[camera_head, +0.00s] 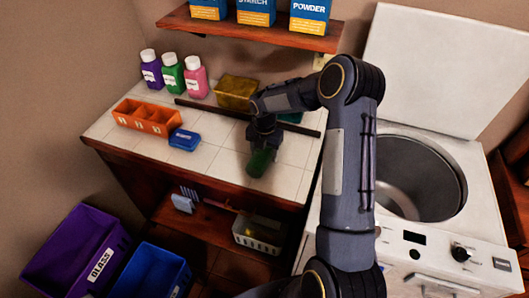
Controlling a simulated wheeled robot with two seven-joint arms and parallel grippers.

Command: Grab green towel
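My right gripper (262,142) reaches over the white tiled counter (215,150), pointing down. A dark green thing (261,164), which may be the green towel, shows right at its fingertips. I cannot tell whether the fingers are closed on it or only in front of it. A second, teal-green thing (291,117) lies at the back right of the counter, mostly hidden behind my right arm. My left gripper is not in view.
An orange divided tray (147,117), a blue box (184,139), three bottles (172,74) and a yellow sponge-like block (236,92) stand on the counter. A dark rail (225,112) crosses it. An open top-loading washer (415,175) is at right. Purple and blue bins (85,250) stand lower left.

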